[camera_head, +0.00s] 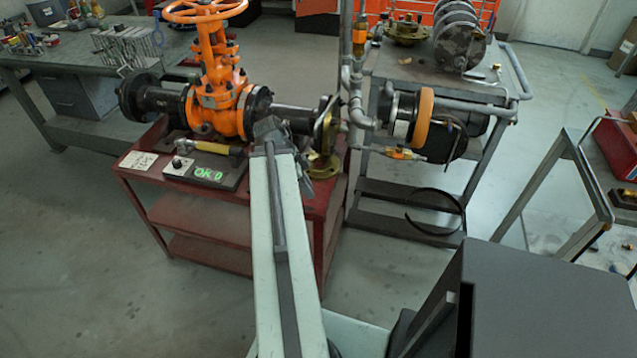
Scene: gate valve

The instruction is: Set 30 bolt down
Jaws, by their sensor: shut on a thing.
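My gripper (267,127) is at the far end of my pale green arm, in front of the right flange of the orange gate valve (229,108). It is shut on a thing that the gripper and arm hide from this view. I cannot make out the 30 bolt. The valve lies across the red cart (150,190), with its handwheel (205,10) up. A brass flange (326,125) stands at the right end of its pipe, apart from the orange body.
A dark box with green digits (207,172) and a white card (138,161) lie on the cart's front left. A grey cart (384,85) with pipes stands right, and a tool-covered workbench (75,52) stands back left. Open floor (120,290) lies at front left.

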